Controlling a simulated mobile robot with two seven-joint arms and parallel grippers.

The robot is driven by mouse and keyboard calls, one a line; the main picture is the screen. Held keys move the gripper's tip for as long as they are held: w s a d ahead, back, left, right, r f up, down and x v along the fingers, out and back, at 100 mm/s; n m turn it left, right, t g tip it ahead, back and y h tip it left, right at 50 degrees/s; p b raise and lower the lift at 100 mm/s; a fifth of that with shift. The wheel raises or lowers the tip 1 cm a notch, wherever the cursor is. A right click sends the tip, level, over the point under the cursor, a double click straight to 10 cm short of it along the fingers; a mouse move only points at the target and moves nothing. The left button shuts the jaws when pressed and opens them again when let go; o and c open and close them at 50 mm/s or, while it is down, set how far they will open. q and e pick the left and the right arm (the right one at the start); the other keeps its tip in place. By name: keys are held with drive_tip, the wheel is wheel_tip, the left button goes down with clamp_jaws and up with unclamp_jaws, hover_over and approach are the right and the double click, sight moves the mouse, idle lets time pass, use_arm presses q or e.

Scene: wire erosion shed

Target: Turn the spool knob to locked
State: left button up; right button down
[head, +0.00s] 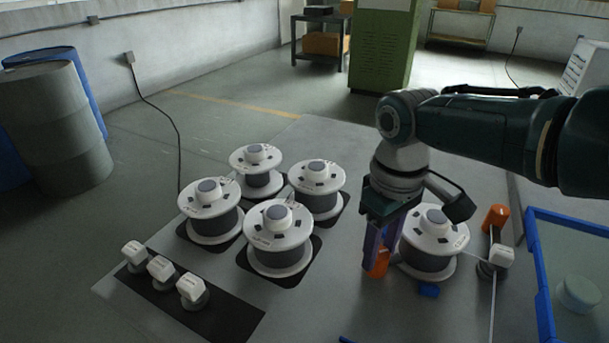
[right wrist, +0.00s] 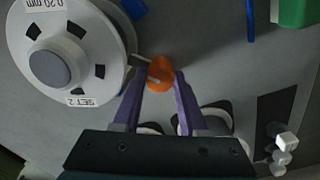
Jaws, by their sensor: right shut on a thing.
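The orange spool knob (head: 379,263) sits beside the wire spool (head: 433,264) at the right of the table. My right gripper (head: 378,255) points down over it and is shut on it, hiding much of it in the head view. In the right wrist view the orange knob (right wrist: 160,73), with a pale line across its top, sits between the purple fingers (right wrist: 160,82). The spool (right wrist: 70,58) is close to its left there, with "0.20 mm" and "SET 2" labels. I cannot read a locked mark. My left gripper is in neither view.
Several other spools (head: 280,240) stand on dark pads left of my right gripper. White-capped posts (head: 162,270) stand on a black strip at front left. A second orange piece (head: 495,217) and a white-capped post (head: 500,257) stand right. A blue-rimmed bin (head: 541,280) is at far right.

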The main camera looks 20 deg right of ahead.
idle(0.4)
drive_tip(key=shift+c, duration=2.2)
unclamp_jaws()
